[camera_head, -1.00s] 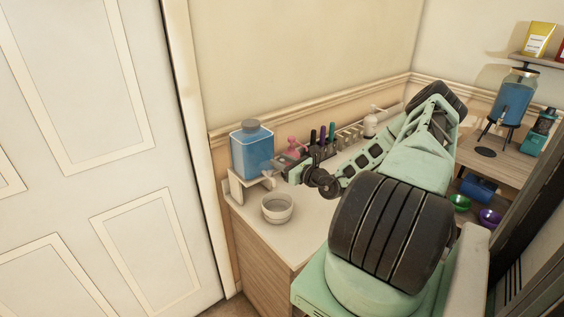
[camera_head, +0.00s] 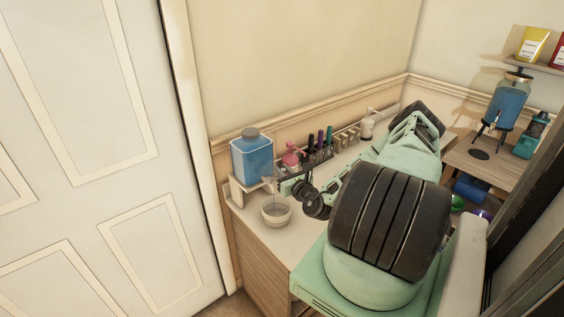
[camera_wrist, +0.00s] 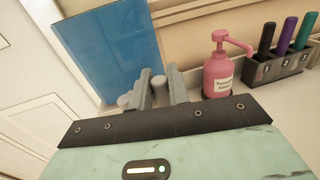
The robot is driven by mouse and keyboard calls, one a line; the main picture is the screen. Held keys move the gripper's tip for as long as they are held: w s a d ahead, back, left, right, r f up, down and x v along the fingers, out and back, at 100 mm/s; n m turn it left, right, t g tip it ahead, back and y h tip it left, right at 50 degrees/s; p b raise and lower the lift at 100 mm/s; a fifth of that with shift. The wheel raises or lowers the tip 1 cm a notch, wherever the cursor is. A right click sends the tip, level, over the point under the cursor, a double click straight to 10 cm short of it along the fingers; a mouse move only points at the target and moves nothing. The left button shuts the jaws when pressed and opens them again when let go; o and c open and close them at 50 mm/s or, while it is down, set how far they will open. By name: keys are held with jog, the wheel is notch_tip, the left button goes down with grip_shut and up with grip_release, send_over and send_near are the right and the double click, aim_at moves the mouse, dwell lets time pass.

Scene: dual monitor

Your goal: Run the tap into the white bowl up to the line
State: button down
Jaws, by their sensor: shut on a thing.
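A dispenser tank of blue liquid (camera_head: 251,158) stands on a white stand on the counter; it also shows in the wrist view (camera_wrist: 112,50). The white bowl (camera_head: 276,222) sits on the counter below its front. A thin line, seemingly a stream, drops into the bowl, whose inside looks greyish. I cannot make out the fill line or the level. My gripper (camera_head: 274,184) is at the tank's lower front, shut on the tap, which the fingers mostly hide. The grey fingers (camera_wrist: 157,90) show before the tank in the wrist view.
A pink pump bottle (camera_head: 291,158) and a dark rack with several markers (camera_head: 320,145) stand close right of the tank. A white pump bottle (camera_head: 367,125) is farther back. Another blue dispenser (camera_head: 507,102) stands on the right-hand table. A door (camera_head: 90,150) is left.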

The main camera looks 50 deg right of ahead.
jog(key=shift+s+a+r+m+g+h+p, duration=0.1)
jog(key=shift+s+a+m+g+h+p, duration=0.1)
jog(key=shift+m+g+h+p, duration=0.35)
jog(key=shift+s+a+m+g+h+p, duration=0.2)
jog(key=shift+m+h+p, duration=0.3)
jog(key=shift+h, duration=0.35)
jog(key=shift+d, duration=0.1)
jog(key=c, duration=1.4)
grip_release()
jog(key=shift+b+v, duration=2.3)
jog(key=shift+v, duration=6.35)
